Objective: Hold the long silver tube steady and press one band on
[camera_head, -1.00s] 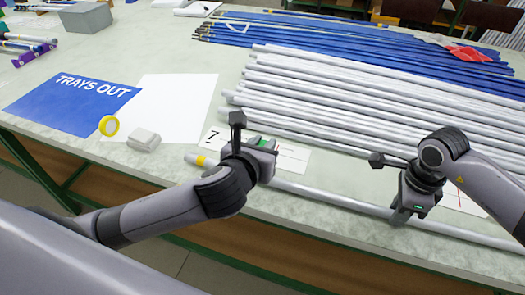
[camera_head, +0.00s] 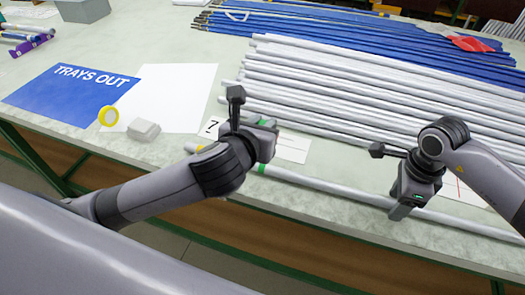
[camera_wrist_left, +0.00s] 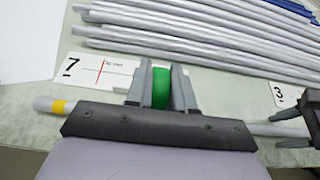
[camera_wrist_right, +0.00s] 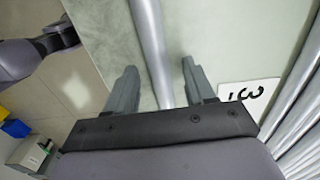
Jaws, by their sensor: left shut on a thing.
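The long silver tube (camera_head: 330,187) lies along the front of the table, with a yellow mark (camera_wrist_left: 58,106) near its left end. My left gripper (camera_head: 262,160) is shut on a green band (camera_wrist_left: 161,88) between its fingers. In the head view the green band (camera_head: 262,169) shows at the tube, below the gripper. My gripper's body hides that stretch of tube in the left wrist view, so I cannot tell how far the band sits on it. My right gripper (camera_wrist_right: 158,92) is open, its fingers on either side of the tube with gaps, further right along it.
Several silver tubes (camera_head: 340,95) lie just behind, with blue tubes (camera_head: 350,35) beyond. Cards numbered 7 (camera_wrist_left: 85,70) and 3 (camera_wrist_right: 245,93) lie by the tube. A yellow ring (camera_head: 109,116), a pale block (camera_head: 143,130) and a blue sheet (camera_head: 65,92) are at left.

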